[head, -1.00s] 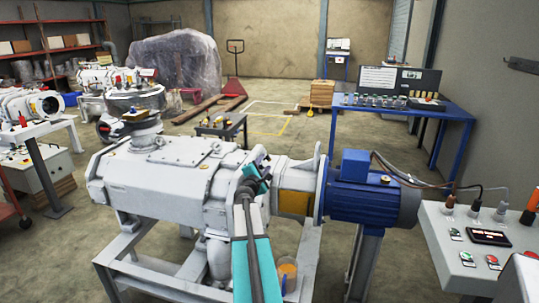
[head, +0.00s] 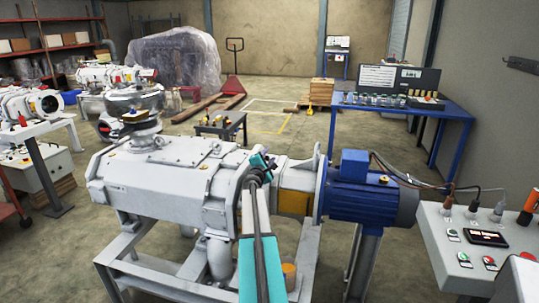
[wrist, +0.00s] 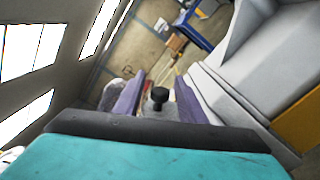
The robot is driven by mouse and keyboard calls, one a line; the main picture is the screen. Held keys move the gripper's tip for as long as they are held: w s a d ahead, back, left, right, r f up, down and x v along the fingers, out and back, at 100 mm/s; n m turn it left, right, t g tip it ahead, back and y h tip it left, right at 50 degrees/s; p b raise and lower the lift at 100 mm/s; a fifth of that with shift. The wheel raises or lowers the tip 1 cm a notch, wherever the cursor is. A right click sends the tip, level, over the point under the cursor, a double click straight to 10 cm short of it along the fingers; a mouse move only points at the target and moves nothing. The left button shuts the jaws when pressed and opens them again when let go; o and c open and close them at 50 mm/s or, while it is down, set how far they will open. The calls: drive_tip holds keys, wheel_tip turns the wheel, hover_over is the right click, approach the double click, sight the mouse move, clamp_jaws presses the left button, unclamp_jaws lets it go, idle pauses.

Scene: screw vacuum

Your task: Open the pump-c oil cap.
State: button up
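A large grey vacuum pump (head: 150,175) with a blue motor (head: 372,195) fills the middle of the head view. I cannot read a label naming it pump-c. My teal arm reaches up over the pump's right end and hides part of it. My gripper is hard to make out there. In the wrist view my gripper (wrist: 158,98) shows two purple fingers standing apart. A black knob on a short stem (wrist: 158,95) appears between them, with gaps on both sides. It may be the oil cap, and I cannot tell its depth relative to the fingertips.
A yellow panel (head: 295,203) sits near the motor coupling. An orange cup-like thing (head: 289,275) is below the pump by the frame. A control panel (head: 485,240) stands at the right. A blue table (head: 445,110) and a small dark table (head: 220,122) stand behind, with open floor between.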

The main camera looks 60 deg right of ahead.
drive_tip(key=shift+x, duration=0.9)
drive_tip(key=shift+c, duration=0.2)
